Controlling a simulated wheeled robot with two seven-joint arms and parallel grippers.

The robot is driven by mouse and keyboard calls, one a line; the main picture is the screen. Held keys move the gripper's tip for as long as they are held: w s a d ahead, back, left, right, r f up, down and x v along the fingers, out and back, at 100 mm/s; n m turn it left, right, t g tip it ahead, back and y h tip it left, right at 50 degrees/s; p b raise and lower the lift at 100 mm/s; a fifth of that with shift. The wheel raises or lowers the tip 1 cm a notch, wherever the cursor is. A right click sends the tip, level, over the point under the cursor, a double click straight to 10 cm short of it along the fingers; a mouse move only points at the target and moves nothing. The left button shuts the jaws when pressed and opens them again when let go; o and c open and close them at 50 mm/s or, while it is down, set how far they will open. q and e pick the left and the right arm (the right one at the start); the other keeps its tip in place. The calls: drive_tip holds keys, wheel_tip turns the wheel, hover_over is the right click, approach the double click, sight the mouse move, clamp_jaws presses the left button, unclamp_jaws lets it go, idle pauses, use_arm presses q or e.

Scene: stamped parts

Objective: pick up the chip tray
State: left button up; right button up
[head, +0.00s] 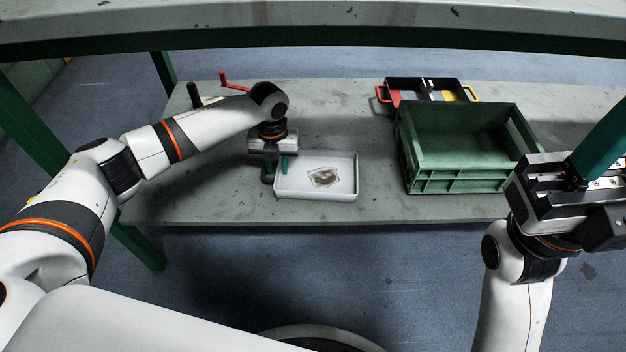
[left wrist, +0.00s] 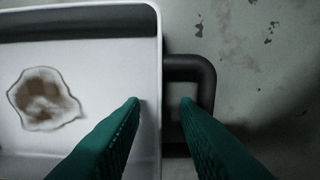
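The chip tray (head: 343,188) is a shallow white tray with a brown stain or patch of debris on its floor. It lies on the lower shelf near the front edge. Its wall (left wrist: 150,60) and a dark looped handle (left wrist: 208,75) show in the left wrist view. In the head view, my left gripper (head: 277,164) points down there. My right gripper (head: 590,165) is raised at the right, partly cut off.
A green crate (head: 458,183) stands right of the tray. Behind it is a dark box with red and yellow handles (head: 381,93). A red-handled object (head: 236,87) lies behind my left arm.

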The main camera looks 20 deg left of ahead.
use_arm(q)
drive_tip(key=shift+c, duration=0.6)
clamp_jaws()
drive_tip(key=shift+r, duration=0.1)
